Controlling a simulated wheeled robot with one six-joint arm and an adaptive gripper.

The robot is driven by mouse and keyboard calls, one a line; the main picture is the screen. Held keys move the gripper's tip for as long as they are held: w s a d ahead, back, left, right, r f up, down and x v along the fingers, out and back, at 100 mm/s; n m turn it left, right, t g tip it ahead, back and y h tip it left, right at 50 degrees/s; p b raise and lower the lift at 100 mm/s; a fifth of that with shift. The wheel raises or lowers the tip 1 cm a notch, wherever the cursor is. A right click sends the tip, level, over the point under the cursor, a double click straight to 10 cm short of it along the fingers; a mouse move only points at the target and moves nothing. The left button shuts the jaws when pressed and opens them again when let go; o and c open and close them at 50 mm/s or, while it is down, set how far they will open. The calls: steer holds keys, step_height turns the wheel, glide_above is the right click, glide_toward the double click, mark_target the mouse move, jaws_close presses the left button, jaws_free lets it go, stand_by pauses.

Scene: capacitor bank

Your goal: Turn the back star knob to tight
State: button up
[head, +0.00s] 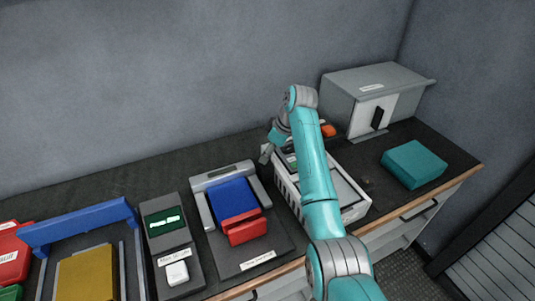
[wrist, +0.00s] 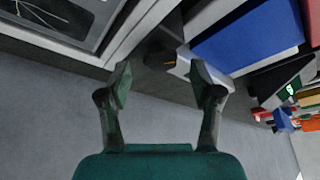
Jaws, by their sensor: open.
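A dark knob with a small orange mark (wrist: 160,57) shows in the wrist view, beside the white-framed box and the grey bracket; I take it for the back star knob, though its star shape is not clear. My gripper (wrist: 162,80) is open and empty, with the knob beyond and between its fingertips, apart from them as far as I can tell. In the head view my gripper (head: 267,152) is at the back-left corner of the white box (head: 350,209), and I cannot make out the knob there. Tight markings are not readable.
A blue block in a grey bracket (head: 199,182) with a red block (head: 244,227) stands left of the white box. A grey cabinet (head: 347,104) and teal block (head: 415,164) are to the right. The back wall (head: 180,80) is close behind my gripper.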

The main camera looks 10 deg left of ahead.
steer(key=shift+x, duration=0.75)
steer(key=c, duration=1.1)
steer(key=shift+c, duration=0.2)
